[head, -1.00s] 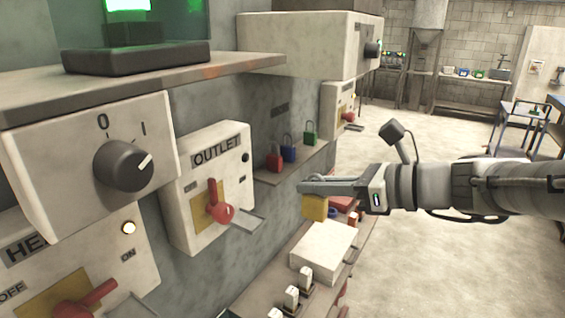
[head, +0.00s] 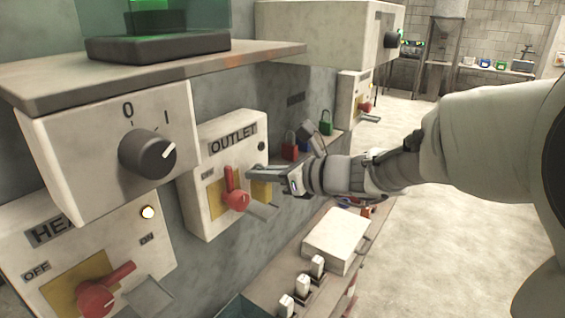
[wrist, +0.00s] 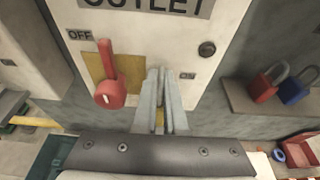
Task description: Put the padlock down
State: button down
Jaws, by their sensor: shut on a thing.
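A yellow padlock (head: 261,190) hangs at my gripper (head: 256,173), which is shut on it in front of the OUTLET box (head: 205,215). In the wrist view, my gripper's fingers (wrist: 160,76) are close together, with a little yellow of the padlock (wrist: 159,119) showing between them. The padlock's shackle is mostly hidden. The red OUTLET handle (head: 235,198) points up, just left of my fingertips; it also shows in the wrist view (wrist: 109,90). A grey metal tab (head: 262,210) sticks out below the padlock. I cannot tell whether the padlock touches the box.
A small wall shelf (wrist: 240,98) right of the box holds a red padlock (wrist: 263,88), a blue padlock (wrist: 293,90) and a green padlock (head: 326,123). A lower bench carries a white box (head: 337,238) and several small switches. A knob box (head: 70,150) stands left.

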jog(key=shift+w+a+f, duration=0.1)
jog(key=shift+a+f, duration=0.1)
jog(key=shift+f, duration=1)
jog(key=shift+f, duration=0.1)
jog(key=shift+f, duration=0.15)
jog(key=c, duration=1)
grip_release()
